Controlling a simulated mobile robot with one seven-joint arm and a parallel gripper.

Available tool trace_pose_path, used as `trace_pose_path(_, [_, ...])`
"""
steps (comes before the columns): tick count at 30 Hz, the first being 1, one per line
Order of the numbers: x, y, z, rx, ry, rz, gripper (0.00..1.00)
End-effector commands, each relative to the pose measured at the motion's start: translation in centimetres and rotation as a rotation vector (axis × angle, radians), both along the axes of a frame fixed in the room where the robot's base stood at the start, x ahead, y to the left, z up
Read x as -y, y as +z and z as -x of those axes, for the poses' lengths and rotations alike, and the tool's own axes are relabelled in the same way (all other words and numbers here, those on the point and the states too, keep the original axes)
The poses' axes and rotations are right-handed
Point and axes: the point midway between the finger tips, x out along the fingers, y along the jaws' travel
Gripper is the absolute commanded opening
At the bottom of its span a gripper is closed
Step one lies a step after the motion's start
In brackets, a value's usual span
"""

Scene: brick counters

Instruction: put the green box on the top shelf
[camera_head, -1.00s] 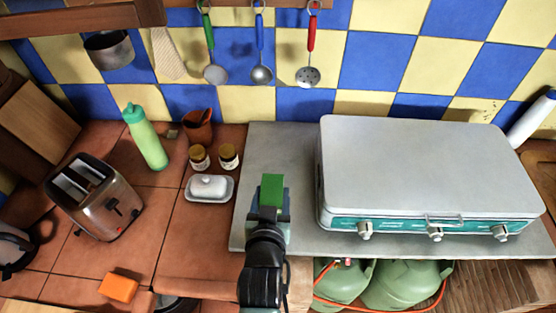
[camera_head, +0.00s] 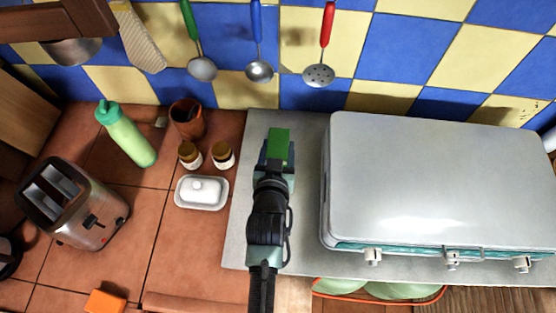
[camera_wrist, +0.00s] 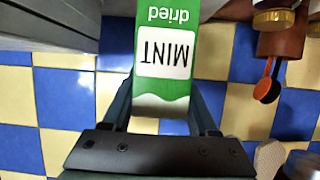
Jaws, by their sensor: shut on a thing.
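The green box (camera_head: 279,145) is held in my gripper (camera_head: 276,158) above the grey slab left of the metal stove. In the wrist view the green box (camera_wrist: 164,62) shows a white label reading "dried MINT", upside down, between the two fingers of my gripper (camera_wrist: 163,105). My gripper is shut on it. A wooden shelf (camera_head: 62,20) shows at the top left of the head view; I cannot tell whether it is the top shelf.
The closed metal stove (camera_head: 440,180) stands right of my arm. A white butter dish (camera_head: 202,192), two small jars, a terracotta pot (camera_head: 187,119), a green bottle (camera_head: 127,135) and a toaster (camera_head: 72,203) stand to the left. Utensils hang on the tiled wall.

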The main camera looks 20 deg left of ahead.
Motion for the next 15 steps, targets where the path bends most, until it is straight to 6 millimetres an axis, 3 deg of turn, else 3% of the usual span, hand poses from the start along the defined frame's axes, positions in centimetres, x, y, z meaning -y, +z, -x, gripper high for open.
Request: trace_pose_path(15, [0.0,-5.4,0.0,0.002,0.0,0.0,0.0])
